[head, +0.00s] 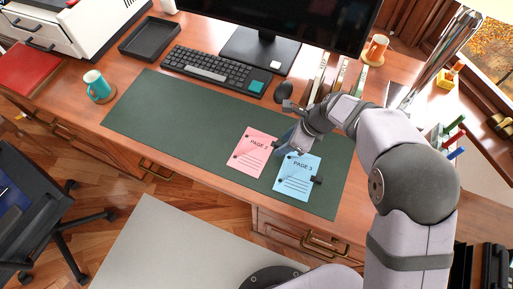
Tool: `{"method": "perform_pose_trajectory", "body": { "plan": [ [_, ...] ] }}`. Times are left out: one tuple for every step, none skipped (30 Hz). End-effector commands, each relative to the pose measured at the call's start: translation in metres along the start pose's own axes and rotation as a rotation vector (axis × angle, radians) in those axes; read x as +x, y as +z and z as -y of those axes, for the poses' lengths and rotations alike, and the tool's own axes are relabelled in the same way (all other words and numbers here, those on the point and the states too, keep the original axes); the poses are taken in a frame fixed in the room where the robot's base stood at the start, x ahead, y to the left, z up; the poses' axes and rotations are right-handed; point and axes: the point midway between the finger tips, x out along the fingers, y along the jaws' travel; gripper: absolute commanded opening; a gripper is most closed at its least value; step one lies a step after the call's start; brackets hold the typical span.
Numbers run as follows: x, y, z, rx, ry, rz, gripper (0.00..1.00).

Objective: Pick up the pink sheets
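The pink sheets (253,150), marked "PAGE 2", lie on the dark green desk mat (180,118). A small dark clip shows at their left edge. Blue sheets (298,178), marked "PAGE 3", lie just to the right, with a dark clip at their right edge. My gripper (286,143) is above the mat, by the upper right corner of the pink sheets and the top of the blue sheets. Its fingers are small and partly blurred against the sheets, so I cannot tell their opening. I cannot tell whether it touches any paper.
A keyboard (212,70), mouse (283,92) and monitor (290,20) stand behind the mat. Upright books (335,78) stand close behind my wrist. A teal mug (97,86) stands on the left. The mat's left half is clear.

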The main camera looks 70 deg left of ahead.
Motion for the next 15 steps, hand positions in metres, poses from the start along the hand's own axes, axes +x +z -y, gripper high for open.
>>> {"method": "perform_pose_trajectory", "body": {
  "plan": [
    [0.0034, 0.0002, 0.0001, 0.000, 0.000, 0.000, 0.38],
    [0.0048, 0.0001, 0.0002, 0.000, -0.001, 0.000, 0.38],
    [0.0059, 0.0001, 0.0003, 0.000, -0.001, 0.000, 0.38],
    [0.0064, 0.0001, 0.0004, 0.000, -0.002, 0.000, 0.38],
    [0.0066, 0.0002, 0.0005, 0.000, -0.002, 0.001, 0.38],
    [0.0066, 0.0001, 0.0006, -0.001, -0.002, 0.001, 0.38],
    [0.0066, 0.0001, 0.0006, -0.001, -0.002, 0.001, 0.38],
    [0.0066, 0.0001, 0.0006, -0.001, -0.002, 0.001, 0.38],
    [0.0065, 0.0001, 0.0005, 0.000, -0.002, 0.001, 0.38],
    [0.0065, 0.0001, 0.0005, 0.000, -0.002, 0.001, 0.38],
    [0.0064, 0.0000, 0.0005, 0.000, -0.002, 0.000, 0.30],
    [0.0064, 0.0000, 0.0005, 0.000, -0.002, 0.000, 0.21],
    [0.0064, 0.0000, 0.0005, -0.001, -0.002, 0.000, 0.14],
    [0.0064, 0.0000, 0.0005, 0.000, -0.002, 0.000, 0.06],
    [0.0064, 0.0000, 0.0005, 0.000, -0.002, 0.000, 0.00]
  ]
}}
